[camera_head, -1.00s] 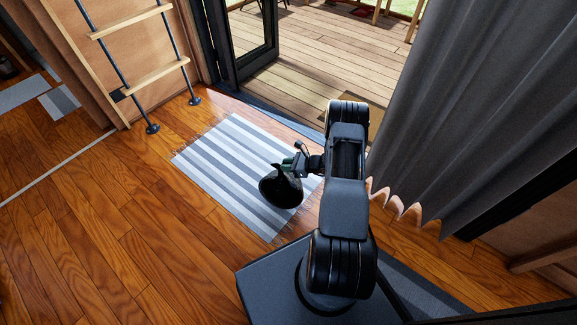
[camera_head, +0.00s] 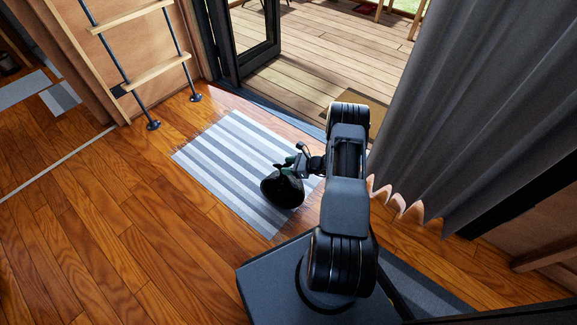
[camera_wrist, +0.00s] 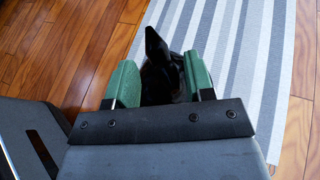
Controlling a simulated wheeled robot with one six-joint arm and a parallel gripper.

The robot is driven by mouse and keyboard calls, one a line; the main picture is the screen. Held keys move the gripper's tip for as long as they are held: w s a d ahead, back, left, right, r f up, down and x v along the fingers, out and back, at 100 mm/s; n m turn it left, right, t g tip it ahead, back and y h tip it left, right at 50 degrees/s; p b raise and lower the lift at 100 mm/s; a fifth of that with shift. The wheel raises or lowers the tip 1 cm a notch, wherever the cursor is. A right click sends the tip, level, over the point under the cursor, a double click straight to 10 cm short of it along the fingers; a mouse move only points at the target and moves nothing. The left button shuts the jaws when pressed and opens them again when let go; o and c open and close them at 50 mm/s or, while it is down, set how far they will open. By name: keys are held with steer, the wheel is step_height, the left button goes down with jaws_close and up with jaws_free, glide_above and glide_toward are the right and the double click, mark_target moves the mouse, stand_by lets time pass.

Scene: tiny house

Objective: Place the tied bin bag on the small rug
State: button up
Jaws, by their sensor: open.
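The tied bin bag (camera_head: 283,189) is black and shiny, with a knotted top. In the head view it appears over the right part of the small striped rug (camera_head: 225,160). My gripper (camera_head: 293,165) is at the bag's knot. In the wrist view the green fingers of my gripper (camera_wrist: 160,85) stand apart on either side of the bag's neck (camera_wrist: 160,60), with gaps beside it. The grey and white rug (camera_wrist: 262,50) lies below. The bag's underside is hidden, but it looks to rest on the rug.
A ladder (camera_head: 140,75) stands at the upper left. An open glass door (camera_head: 245,40) leads to a wooden deck (camera_head: 310,60). A grey curtain (camera_head: 455,110) hangs at the right. The wooden floor (camera_head: 110,220) left of the rug is clear.

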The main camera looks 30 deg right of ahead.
steer(key=shift+r, duration=0.1)
steer(key=shift+s+d+r+p, duration=0.15)
steer(key=shift+r+p, duration=0.05)
steer(key=shift+p, duration=0.1)
steer(key=p+v, duration=0.3)
steer(key=v, duration=0.8)
steer(key=a+r+n+g+h, duration=0.1)
steer(key=a+r+n+g, duration=0.3)
steer(key=a+r+n, duration=0.45)
steer(key=a+r+n+g+h, duration=0.1)
steer(key=a+r+n+g, duration=0.35)
steer(key=r, duration=0.75)
steer(key=s+a+r+n+t+h, duration=0.1)
steer(key=s+a+r+n+h, duration=0.2)
steer(key=s+r+n, duration=0.3)
steer(key=s+a+r+n+t+h, duration=0.1)
steer(key=s+a+r+n+h, duration=0.3)
steer(key=s+r+n, duration=0.3)
steer(key=shift+s+n+h, duration=0.3)
steer(key=shift+h, duration=0.1)
